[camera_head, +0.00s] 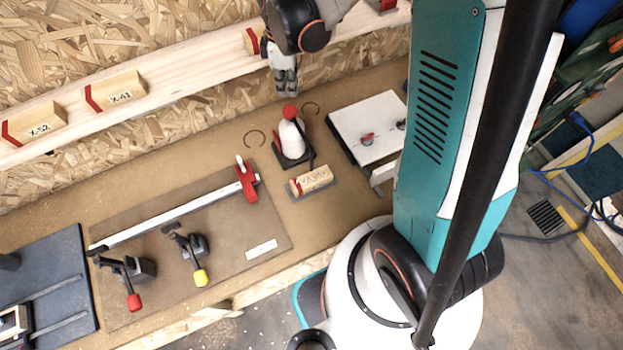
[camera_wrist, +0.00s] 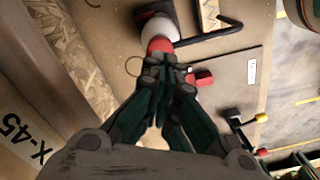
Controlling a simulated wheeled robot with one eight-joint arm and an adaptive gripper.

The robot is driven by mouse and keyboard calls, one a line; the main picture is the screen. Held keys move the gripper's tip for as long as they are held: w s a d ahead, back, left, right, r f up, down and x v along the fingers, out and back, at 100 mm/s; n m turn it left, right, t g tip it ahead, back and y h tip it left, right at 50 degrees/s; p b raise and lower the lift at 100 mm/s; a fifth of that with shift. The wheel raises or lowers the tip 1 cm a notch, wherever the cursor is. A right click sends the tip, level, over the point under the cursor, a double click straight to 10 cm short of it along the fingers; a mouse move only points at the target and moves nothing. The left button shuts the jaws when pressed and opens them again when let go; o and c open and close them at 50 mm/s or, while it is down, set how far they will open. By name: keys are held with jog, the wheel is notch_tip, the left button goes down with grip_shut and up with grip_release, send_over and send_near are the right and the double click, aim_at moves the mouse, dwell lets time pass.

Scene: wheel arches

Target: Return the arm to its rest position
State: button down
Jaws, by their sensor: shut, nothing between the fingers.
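My gripper (camera_head: 286,88) is in the upper middle of the head view, in front of the wooden shelf and above the bench. Its dark green fingers (camera_wrist: 168,75) are closed together in the wrist view, with nothing between them. A white bottle with a red tip (camera_head: 291,139) stands on a dark base on the bench below the gripper. It also shows just beyond the fingertips in the wrist view (camera_wrist: 158,28); I cannot tell the exact gap. My arm's upper links run out of the top of the head view.
Labelled wooden blocks (camera_head: 115,91) stand on the shelf (camera_head: 185,80) along the chipboard wall. A wooden block (camera_head: 312,179) lies on a small pad beside the bottle. A clamp board (camera_head: 225,225) and white plate (camera_head: 372,120) lie on the bench. Floor on the right holds cables.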

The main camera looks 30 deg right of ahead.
jog(key=shift+r, duration=0.6)
jog(key=shift+s, duration=0.1)
jog(key=s+f+m+t+b, duration=0.2)
jog(key=s+m+b, duration=0.1)
jog(key=b, duration=0.4)
jog(key=s+f+m+t+b, duration=0.2)
jog(key=s+m+b, duration=0.2)
jog(key=s+b, duration=0.2)
jog(key=s+f+m+t+b, duration=0.2)
jog(key=s+m+b, duration=0.2)
jog(key=b, duration=0.4)
jog(key=shift+s+f+t+b, duration=0.1)
jog(key=shift+s+t+b, duration=0.2)
jog(key=shift+s+b, duration=0.1)
jog(key=shift+s+f+m+b, duration=0.5)
jog(key=shift+b, duration=0.15)
jog(key=shift+r+t, duration=0.1)
jog(key=shift+t, duration=0.2)
